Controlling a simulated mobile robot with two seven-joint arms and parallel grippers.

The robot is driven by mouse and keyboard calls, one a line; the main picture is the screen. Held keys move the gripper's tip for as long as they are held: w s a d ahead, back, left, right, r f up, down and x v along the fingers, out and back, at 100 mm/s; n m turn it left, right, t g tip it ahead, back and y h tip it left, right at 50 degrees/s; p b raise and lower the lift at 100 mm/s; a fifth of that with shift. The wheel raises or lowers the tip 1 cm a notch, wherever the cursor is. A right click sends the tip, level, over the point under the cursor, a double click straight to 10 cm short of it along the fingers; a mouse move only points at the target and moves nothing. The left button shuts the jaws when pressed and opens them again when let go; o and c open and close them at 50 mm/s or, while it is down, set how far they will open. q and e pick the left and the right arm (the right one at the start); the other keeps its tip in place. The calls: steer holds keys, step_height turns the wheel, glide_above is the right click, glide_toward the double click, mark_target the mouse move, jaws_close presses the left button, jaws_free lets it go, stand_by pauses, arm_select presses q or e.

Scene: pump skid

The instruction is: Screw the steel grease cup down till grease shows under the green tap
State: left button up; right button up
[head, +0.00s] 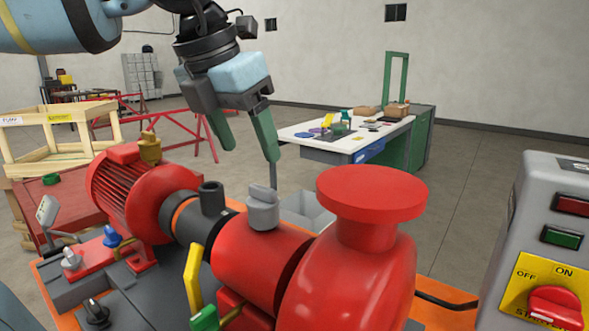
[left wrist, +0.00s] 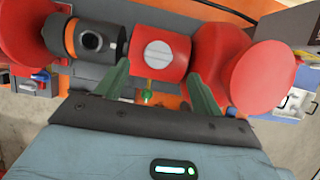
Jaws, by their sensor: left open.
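The steel grease cup (head: 263,208), grey with a raised bar across its top, stands upright on the red bearing housing (head: 255,260). In the left wrist view the cup (left wrist: 159,55) shows from above. My left gripper (head: 250,150) is open and empty. Its green fingers point down above the cup, apart from it. In the left wrist view the fingers spread to either side of the cup. The green tap (head: 205,319) is at the bottom edge of the head view, low on the housing's near side. No grease can be made out there. My right gripper is not in view.
The red pump flange (head: 371,193) rises right of the cup. A black stub (head: 211,197) stands left of it, and a yellow lever (head: 193,280) stands in front. A brass cap (head: 150,147) tops the red motor. The grey control box (head: 550,240) is at right.

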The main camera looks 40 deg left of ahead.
mark_target(262, 187)
arm_select(q)
steer(key=x, duration=0.7)
steer(key=shift+s+a+f, duration=0.1)
steer(key=shift+s+f, duration=0.05)
steer(key=shift+f, duration=0.05)
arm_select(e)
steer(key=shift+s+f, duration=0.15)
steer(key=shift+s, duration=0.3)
arm_select(q)
steer(key=shift+c, duration=0.5)
steer(key=c, duration=0.9)
steer(key=shift+m, duration=0.3)
